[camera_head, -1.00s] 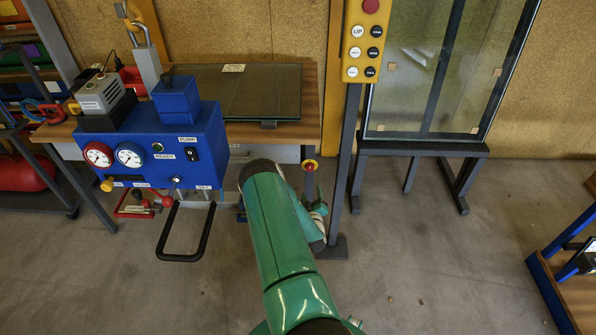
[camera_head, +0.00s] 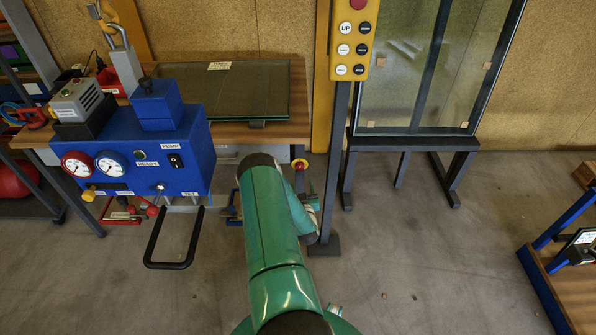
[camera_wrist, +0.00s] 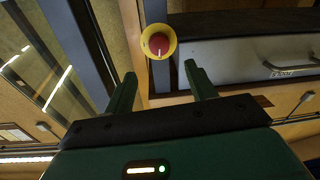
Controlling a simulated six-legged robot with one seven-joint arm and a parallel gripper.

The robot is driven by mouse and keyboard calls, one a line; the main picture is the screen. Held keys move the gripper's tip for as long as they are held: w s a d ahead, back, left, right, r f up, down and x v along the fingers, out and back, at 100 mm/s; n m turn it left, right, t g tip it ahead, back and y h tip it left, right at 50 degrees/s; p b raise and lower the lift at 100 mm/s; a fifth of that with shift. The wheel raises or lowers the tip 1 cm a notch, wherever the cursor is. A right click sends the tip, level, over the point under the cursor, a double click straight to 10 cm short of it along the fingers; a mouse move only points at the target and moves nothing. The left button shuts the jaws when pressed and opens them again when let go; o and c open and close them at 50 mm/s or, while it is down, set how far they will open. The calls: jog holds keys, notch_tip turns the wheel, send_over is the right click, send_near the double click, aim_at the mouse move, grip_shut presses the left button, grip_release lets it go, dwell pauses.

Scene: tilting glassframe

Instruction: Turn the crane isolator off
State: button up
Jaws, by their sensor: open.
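A red rotary knob on a round yellow plate, which looks like the crane isolator, shows in the wrist view (camera_wrist: 159,43) and beside my arm in the head view (camera_head: 300,165). A small pale mark stands upright on the knob in the wrist view. My gripper (camera_wrist: 160,72) is open and empty. Its two dark green fingers point toward the knob, which appears just beyond the fingertips and between them, apart from both. In the head view my green arm mostly hides the gripper.
A yellow push-button pendant (camera_head: 352,40) hangs on a post right of the knob. The blue pump unit (camera_head: 150,150) with gauges and a black loop handle is at left. A glass frame (camera_head: 395,90) leans at back right. A grey drawer front (camera_wrist: 245,60) lies beside the knob.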

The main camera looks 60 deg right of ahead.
aim_at(300, 168)
jog(key=x, duration=0.9)
jog(key=shift+d, duration=0.25)
jog(key=c, duration=1)
jog(key=shift+n, duration=0.8)
jog(key=o, duration=1)
